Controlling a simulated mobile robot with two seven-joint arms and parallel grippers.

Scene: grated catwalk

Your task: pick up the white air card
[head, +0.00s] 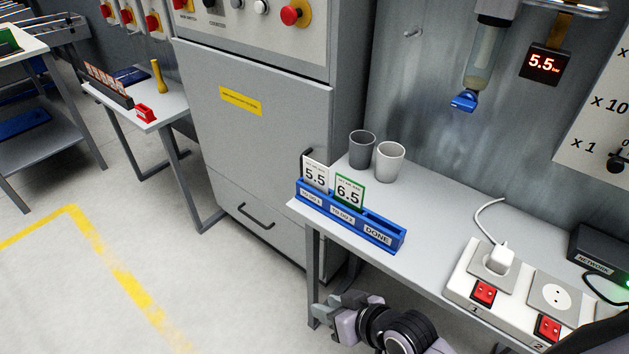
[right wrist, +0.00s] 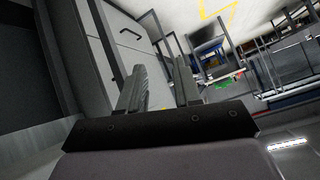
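The white-bordered card marked 5.5 (head: 315,175) stands upright at the left end of a blue rack (head: 378,237) on the grey bench. A green-bordered card marked 6.5 (head: 348,190) stands beside it in the same rack. The rack's DONE section at the right is empty. My right gripper (head: 322,312) is below the bench's front edge, apart from both cards. In the right wrist view its two fingers (right wrist: 161,88) are spread with nothing between them. My left gripper is not in view.
Two grey cups (head: 389,162) stand behind the rack. A power strip (head: 510,290) with a white plug and red switches is at the bench's right. A grey cabinet (head: 255,140) adjoins the bench on the left. Open floor (head: 190,270) lies to the left.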

